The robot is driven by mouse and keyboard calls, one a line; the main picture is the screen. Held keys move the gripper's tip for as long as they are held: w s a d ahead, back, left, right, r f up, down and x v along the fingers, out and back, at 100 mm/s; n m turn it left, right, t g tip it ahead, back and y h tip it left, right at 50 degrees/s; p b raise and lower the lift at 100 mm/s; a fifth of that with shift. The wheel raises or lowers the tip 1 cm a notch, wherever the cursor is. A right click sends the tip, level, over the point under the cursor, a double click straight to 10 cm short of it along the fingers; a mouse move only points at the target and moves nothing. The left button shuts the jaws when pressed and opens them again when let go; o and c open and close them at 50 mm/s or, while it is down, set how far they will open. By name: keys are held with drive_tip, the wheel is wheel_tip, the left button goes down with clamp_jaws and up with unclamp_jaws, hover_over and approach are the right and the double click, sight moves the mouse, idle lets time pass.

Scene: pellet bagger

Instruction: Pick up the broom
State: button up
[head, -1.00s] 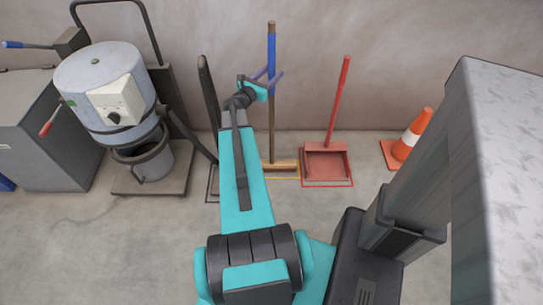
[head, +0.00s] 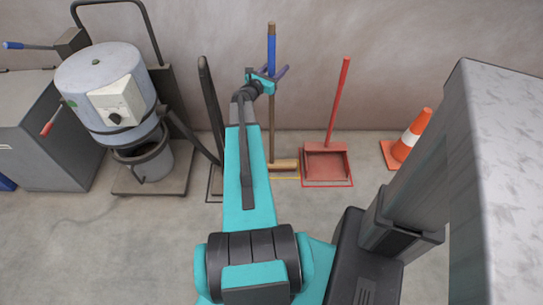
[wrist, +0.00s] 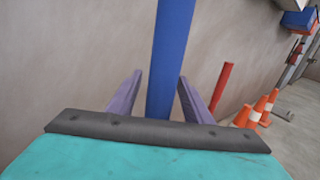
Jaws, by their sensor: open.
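The broom stands upright against the wall, with a blue upper handle (head: 271,50), a brown lower stick and a wooden head (head: 284,165) on the floor. My gripper (head: 279,73) is at the lower part of the blue section. In the wrist view, the blue handle (wrist: 169,60) runs up between the two purple fingers of my gripper (wrist: 156,95). The fingers are open, with a gap on each side of the handle. The handle's lower part is hidden behind the dark gripper body.
A red dustpan (head: 327,162) with a long handle stands right of the broom. A dark-handled tool (head: 209,95) stands close on the left, near a grey vacuum-like machine (head: 105,90). An orange cone (head: 408,138) stands further right. The floor in front is clear.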

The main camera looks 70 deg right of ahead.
idle(0.4)
clamp_jaws()
drive_tip(key=shift+r, duration=0.1)
drive_tip(key=s+a+r+p, duration=0.1)
drive_tip(key=a+r, duration=0.1)
drive_tip(key=a, duration=0.5)
drive_tip(key=s+a+r+p, duration=0.1)
drive_tip(key=s+a+r, duration=0.1)
drive_tip(key=a, duration=0.6)
drive_tip(key=shift+a+r, duration=0.3)
drive_tip(key=shift+r, duration=0.15)
idle(0.6)
idle(0.6)
